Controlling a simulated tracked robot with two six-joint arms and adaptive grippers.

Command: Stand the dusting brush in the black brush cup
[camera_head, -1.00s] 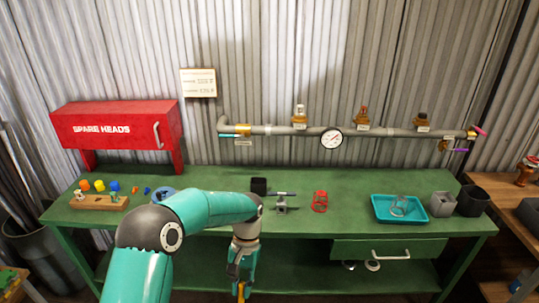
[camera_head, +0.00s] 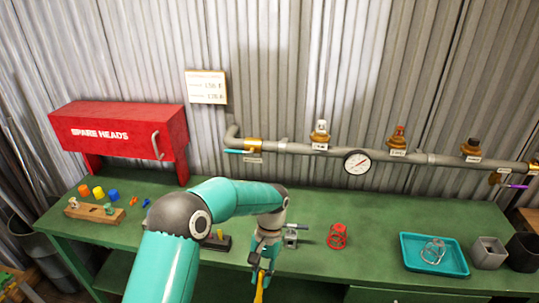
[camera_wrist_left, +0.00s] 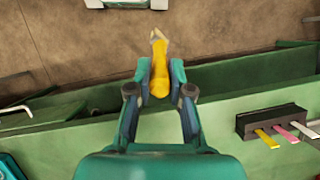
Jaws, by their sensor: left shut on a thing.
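My left gripper (camera_head: 262,262) is shut on the dusting brush (camera_head: 259,287), which has a yellow handle and hangs down at the bench's front edge. In the left wrist view the brush (camera_wrist_left: 159,75) sits between both fingers (camera_wrist_left: 160,88), its paler tip pointing away from the gripper. A black cup (camera_head: 524,253) stands at the far right of the bench, cut by the picture's edge, well away from the gripper. I cannot tell for sure that it is the brush cup. My right gripper is not in view.
The green bench (camera_head: 350,275) carries a grey cup (camera_head: 488,252), a teal tray (camera_head: 432,268), a red wire cage (camera_head: 337,236) and a small grey clamp (camera_head: 291,236). A dark block (camera_wrist_left: 265,124) with coloured strips is partly behind my arm. Pipework (camera_head: 400,154) runs along the wall.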

